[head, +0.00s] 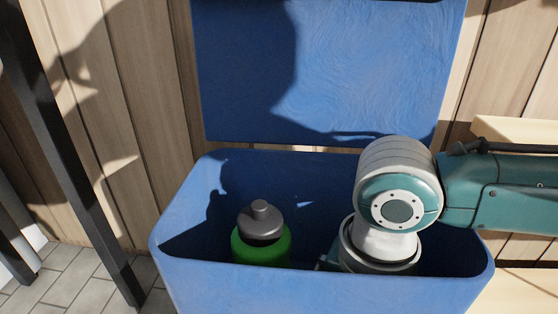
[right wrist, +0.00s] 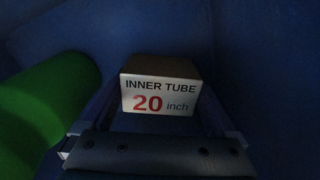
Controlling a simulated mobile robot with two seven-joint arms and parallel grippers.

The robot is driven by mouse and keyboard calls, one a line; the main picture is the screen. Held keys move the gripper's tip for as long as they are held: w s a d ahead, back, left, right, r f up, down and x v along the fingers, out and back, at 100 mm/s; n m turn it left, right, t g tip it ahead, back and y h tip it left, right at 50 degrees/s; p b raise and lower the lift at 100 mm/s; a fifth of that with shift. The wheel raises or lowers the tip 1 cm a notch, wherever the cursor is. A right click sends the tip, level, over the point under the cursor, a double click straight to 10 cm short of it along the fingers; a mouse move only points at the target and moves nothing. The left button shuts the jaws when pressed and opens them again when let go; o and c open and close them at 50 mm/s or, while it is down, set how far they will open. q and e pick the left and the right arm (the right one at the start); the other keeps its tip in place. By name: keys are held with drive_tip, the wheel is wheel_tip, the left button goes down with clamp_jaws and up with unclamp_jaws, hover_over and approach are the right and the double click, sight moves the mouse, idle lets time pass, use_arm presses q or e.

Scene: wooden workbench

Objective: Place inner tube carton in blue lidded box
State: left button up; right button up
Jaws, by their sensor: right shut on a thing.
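The blue lidded box (head: 320,291) stands open in the head view, its lid (head: 370,70) raised upright behind it. My right arm reaches down into the box from the right, and its gripper is hidden there in the head view. In the right wrist view my right gripper (right wrist: 158,118) is shut on the inner tube carton (right wrist: 160,96), which reads "INNER TUBE 20 inch". The carton is inside the box, between the two fingers. I cannot tell whether it touches the box floor. My left gripper is not in view.
A green bottle (head: 261,245) with a dark grey cap stands in the left part of the box; its green side (right wrist: 45,105) shows left of the gripper in the right wrist view. A dark metal post (head: 75,150) stands left of the box. A wooden surface (head: 515,130) lies at the right.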

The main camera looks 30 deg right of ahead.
drive_tip(key=shift+r, duration=0.1)
drive_tip(key=o, duration=1.1)
drive_tip(key=shift+o, duration=0.2)
wheel_tip(320, 180, up, 12)
drive_tip(key=p, duration=0.8)
